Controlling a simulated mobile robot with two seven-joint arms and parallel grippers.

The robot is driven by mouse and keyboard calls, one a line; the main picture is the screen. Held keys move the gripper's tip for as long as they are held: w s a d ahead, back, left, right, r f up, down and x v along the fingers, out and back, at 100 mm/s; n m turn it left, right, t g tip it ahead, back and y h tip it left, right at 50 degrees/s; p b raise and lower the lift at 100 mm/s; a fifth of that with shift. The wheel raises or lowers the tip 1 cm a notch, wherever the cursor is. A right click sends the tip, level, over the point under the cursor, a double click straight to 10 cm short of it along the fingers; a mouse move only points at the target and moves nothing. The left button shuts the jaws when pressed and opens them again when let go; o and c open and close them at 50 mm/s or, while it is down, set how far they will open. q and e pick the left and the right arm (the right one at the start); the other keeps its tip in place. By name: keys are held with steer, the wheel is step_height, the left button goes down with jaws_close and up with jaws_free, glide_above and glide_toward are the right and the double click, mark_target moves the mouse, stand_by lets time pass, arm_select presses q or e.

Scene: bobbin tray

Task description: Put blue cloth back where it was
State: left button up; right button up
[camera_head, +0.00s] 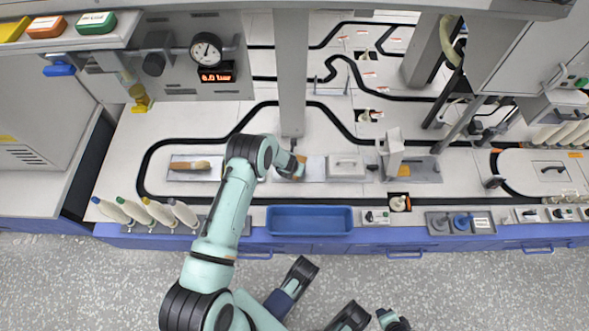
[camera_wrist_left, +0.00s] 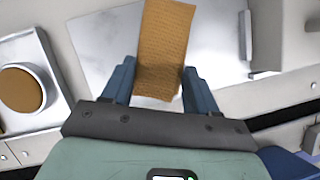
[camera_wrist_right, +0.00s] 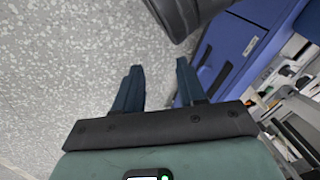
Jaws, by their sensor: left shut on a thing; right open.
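My left gripper (camera_head: 296,168) is over the pale metal plate (camera_head: 316,168) at the middle of the bench. It is shut on an orange-brown textured cloth or pad (camera_wrist_left: 165,45), which sticks out beyond the fingers in the left wrist view (camera_wrist_left: 158,72). I see no cloth that is clearly blue. A small blue object (camera_head: 59,69) is at the left cabinet; I cannot tell what it is. My right gripper (camera_wrist_right: 159,68) is open and empty above the speckled floor, in front of the blue cabinet.
An empty-looking blue tray (camera_head: 310,220) sits at the bench's front edge. A tray with a brown roller-like object (camera_head: 190,165) lies left of my arm. A white handled block (camera_head: 347,166) and an upright white piece (camera_head: 393,155) stand right of the gripper. Several bobbins (camera_head: 158,212) stand front left.

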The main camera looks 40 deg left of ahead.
arm_select(q)
steer(key=shift+f, duration=0.2)
steer(key=o, duration=0.9)
steer(key=shift+o, duration=0.2)
arm_select(e)
steer(key=shift+s+f, duration=0.1)
arm_select(q)
steer(key=shift+r, duration=0.1)
steer(key=shift+r, duration=0.2)
steer(key=p+v, duration=0.3)
steer(key=shift+s+a+r+p, duration=0.1)
steer(key=shift+r+p, duration=0.2)
steer(key=p+v, duration=0.2)
steer(key=v, duration=0.6)
arm_select(e)
steer(key=s+a+r+g+y, duration=0.1)
steer(key=s+a+r+g, duration=0.1)
steer(key=s+a+r, duration=0.2)
step_height(320, 180, up, 3)
steer(key=shift+s+r+n, duration=0.1)
steer(key=shift+s+n, duration=0.2)
steer(key=shift+s, duration=0.95)
arm_select(q)
steer(key=shift+s, duration=0.1)
arm_select(e)
steer(key=shift+a, duration=0.1)
